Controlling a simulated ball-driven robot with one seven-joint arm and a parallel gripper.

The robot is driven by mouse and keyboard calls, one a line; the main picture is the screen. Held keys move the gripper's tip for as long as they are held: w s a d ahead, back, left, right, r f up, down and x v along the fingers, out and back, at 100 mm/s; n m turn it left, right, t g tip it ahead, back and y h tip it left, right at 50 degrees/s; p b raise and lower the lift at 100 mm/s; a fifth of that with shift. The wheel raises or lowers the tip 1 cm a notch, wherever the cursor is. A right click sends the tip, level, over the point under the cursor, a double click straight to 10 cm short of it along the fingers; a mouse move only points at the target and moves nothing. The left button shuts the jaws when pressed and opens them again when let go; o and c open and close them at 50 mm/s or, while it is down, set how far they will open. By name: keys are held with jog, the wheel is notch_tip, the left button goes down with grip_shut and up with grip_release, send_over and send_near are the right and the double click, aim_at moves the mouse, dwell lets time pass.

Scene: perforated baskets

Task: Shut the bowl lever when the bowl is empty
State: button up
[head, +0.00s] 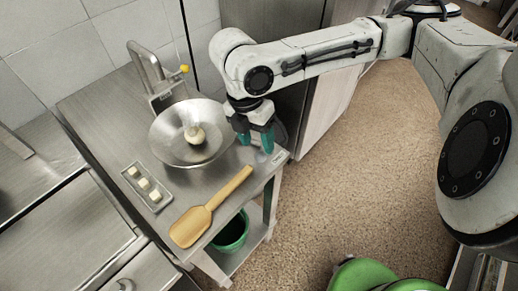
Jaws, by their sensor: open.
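A wide metal bowl (165,146) stands on the steel table in the head view. A pale round thing (195,135) lies in it, so the bowl is not empty. Behind the bowl is a metal post with a bent top (145,66). A short lever with a yellow knob (184,69) sticks out to the right of the post. My gripper (257,142) points down just right of the bowl's rim, with its teal fingers apart and nothing seen between them. Whether a finger touches the rim cannot be told.
A wooden spatula (206,212) lies across the table's front right edge. A small tray (156,207) with 3 pale cubes lies left of it. A green bucket (232,232) stands on the shelf below. A tiled wall is behind; the floor at right is open.

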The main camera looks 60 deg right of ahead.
aim_at(260, 153)
jog(key=shift+s+f, duration=0.25)
jog(key=shift+f, duration=0.85)
jog(key=shift+s+f, duration=0.2)
jog(key=shift+f, duration=0.9)
